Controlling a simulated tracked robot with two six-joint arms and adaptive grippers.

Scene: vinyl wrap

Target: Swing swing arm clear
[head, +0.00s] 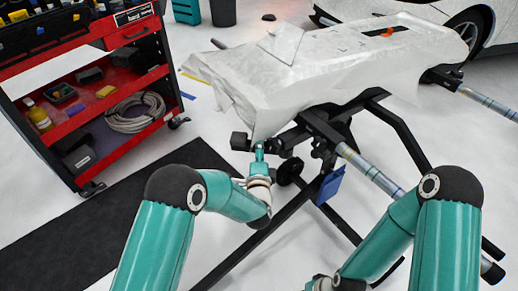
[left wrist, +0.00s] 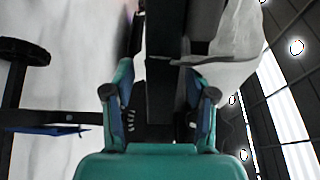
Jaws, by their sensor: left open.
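The swing arm appears to be the black bar with a square block (head: 240,141) at its end, below the near edge of the white-wrapped panel (head: 330,70). My left gripper (head: 259,150) is right beside this block. In the left wrist view my open left gripper (left wrist: 160,85) has one finger on each side of a dark bar (left wrist: 165,50). I cannot tell whether the fingers touch it. The panel's white wrap hangs near the right finger.
A black stand (head: 385,125) with silver rollers (head: 372,175) and a small wheel (head: 289,171) carries the panel. A red tool cart (head: 90,100) stands left, beside a dark mat (head: 60,228). A white car (head: 495,35) is behind.

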